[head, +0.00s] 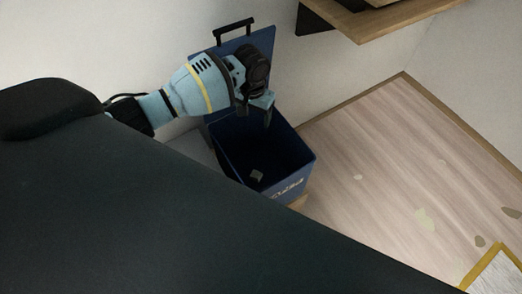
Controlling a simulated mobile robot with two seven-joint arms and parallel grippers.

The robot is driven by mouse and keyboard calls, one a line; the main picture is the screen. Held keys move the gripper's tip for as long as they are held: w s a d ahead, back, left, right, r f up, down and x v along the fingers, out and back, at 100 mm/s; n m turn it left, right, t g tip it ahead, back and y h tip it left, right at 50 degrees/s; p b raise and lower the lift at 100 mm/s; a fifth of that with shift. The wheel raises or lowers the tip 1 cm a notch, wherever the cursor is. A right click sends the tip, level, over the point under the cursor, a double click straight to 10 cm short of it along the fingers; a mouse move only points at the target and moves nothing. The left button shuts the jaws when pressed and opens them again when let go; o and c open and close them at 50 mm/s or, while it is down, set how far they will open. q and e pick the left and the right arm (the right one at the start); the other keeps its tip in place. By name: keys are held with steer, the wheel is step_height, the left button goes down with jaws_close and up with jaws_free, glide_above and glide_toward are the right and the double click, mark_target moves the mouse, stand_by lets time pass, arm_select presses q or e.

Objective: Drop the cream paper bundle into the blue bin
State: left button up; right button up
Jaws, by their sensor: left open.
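The blue bin (228,158) stands on the floor against the wall, with its lid (262,42) raised at the back. The gripper and arm cover part of the lid and the bin's back rim. My right gripper is not in view.
A wooden shelf (395,22) juts from the wall at the upper right. Wood floor (390,150) with a few scattered scraps (425,218) lies right of the bin. A yellow-edged sheet (497,270) is at the lower right corner.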

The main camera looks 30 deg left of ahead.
arm_select(q)
steer(key=shift+r, duration=0.7)
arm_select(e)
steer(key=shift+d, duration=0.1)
